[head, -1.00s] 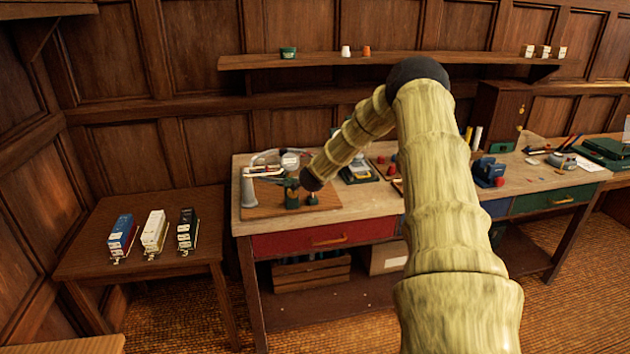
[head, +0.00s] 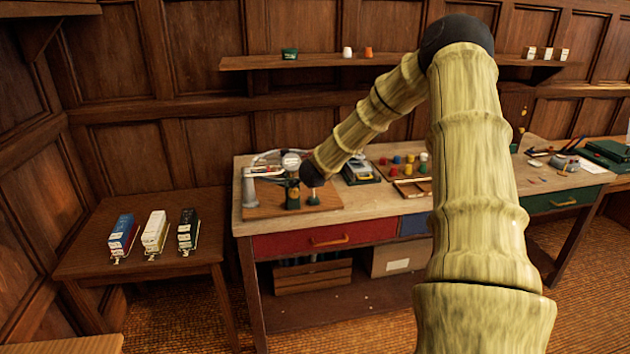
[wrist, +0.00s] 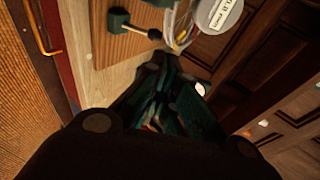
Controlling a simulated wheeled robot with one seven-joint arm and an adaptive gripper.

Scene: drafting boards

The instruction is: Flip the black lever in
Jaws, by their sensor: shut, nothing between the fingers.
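The black lever stands on the wooden board on the workbench. In the wrist view its black ball knob (wrist: 155,34) ends a thin metal rod from a dark green base (wrist: 118,20). In the head view its green base (head: 313,201) shows just below my arm's dark end joint. My gripper (wrist: 175,88) is shut and empty, its dark green fingers together. In the wrist view the knob lies above and slightly left of the fingers, apart from them. In the head view my gripper cannot be made out near the end joint.
A dark green post (head: 292,194) with a round white dial (head: 291,161) stands left of the lever. A grey stand (head: 249,187) is at the wooden board's (head: 262,211) left. A tray of coloured pieces (head: 402,165) lies right.

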